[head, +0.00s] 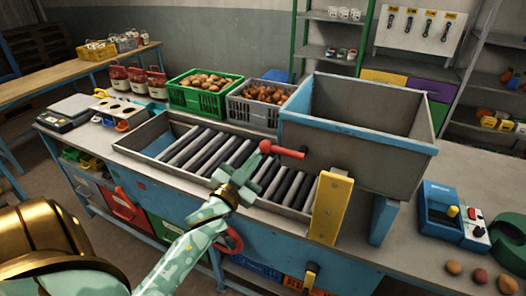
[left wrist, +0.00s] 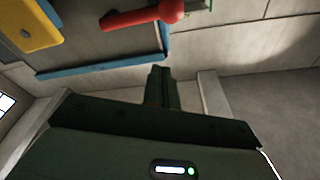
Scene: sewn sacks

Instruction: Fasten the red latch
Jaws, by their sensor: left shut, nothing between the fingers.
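The red latch (head: 287,151) is a short red handle with a round ball at its left end. It sticks out from the lower left part of the grey hopper with the blue rim (head: 352,157), roughly level. My left gripper (head: 252,167) is shut and empty over the rollers, just below and left of the ball. In the left wrist view the latch (left wrist: 140,17) lies across the top, and the shut fingers (left wrist: 160,76) point toward it with a visible gap to the ball. The part that the latch closes onto cannot be made out. My right gripper is not in view.
A roller conveyor (head: 190,150) runs under my left gripper. A yellow post (head: 330,208) stands in front of the hopper. Green (head: 205,97) and grey (head: 258,112) crates of produce stand behind the rollers. A blue device (head: 440,207) sits on the right bench.

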